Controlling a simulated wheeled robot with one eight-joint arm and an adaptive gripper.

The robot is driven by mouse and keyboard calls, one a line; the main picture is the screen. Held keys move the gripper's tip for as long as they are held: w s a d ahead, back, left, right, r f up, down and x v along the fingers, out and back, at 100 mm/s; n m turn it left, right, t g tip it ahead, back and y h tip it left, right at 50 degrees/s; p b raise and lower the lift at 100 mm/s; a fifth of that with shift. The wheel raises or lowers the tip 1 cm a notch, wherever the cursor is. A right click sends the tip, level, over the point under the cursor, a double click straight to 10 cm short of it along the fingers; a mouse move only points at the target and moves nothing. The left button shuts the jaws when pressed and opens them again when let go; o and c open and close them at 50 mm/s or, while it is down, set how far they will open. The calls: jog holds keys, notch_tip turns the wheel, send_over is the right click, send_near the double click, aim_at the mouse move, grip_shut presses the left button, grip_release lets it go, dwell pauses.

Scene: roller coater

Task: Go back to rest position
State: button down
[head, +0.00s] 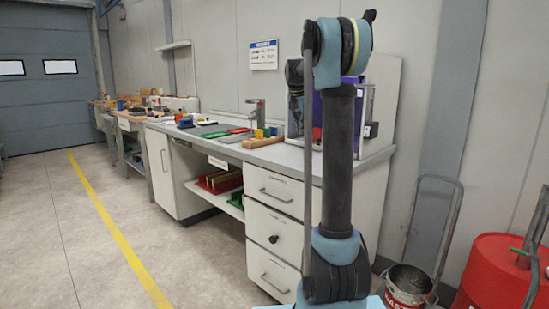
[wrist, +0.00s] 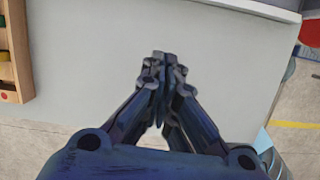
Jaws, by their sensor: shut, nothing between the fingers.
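My gripper (wrist: 163,62) shows in the wrist view with its fingertips together. It is shut and empty, above the bare grey top of the workbench (wrist: 90,60). In the head view my arm stands upright in front of the workbench (head: 290,158), with its upper part bent back toward the bench. The gripper itself is hidden behind the arm in the head view.
A wooden rack (wrist: 14,55) lies on the bench at the left of the wrist view. A red barrel (head: 490,275), a waste bucket (head: 408,285) and a hand truck (head: 445,235) stand at the right. Open floor with a yellow line (head: 120,240) lies at the left.

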jog(key=s+a+f+m, duration=0.15)
jog(key=s+m, duration=0.25)
jog(key=s, duration=0.5)
jog(key=s+f+m+y, duration=0.1)
jog(key=s+f+m, duration=0.25)
jog(key=s, duration=0.55)
jog(key=s+a+f+m, duration=0.1)
jog(key=s+f+m, duration=0.1)
jog(key=s+m, duration=0.5)
jog(key=s+a+f+m+y, duration=0.1)
jog(key=s+f+m, duration=0.9)
jog(key=s+f, duration=1)
jog(key=s+a, duration=0.1)
jog(key=s, duration=0.2)
jog(key=shift+s+m, duration=0.1)
jog(key=shift+m, duration=0.15)
jog(key=shift+w+f, duration=0.15)
jog(key=shift+w, duration=0.3)
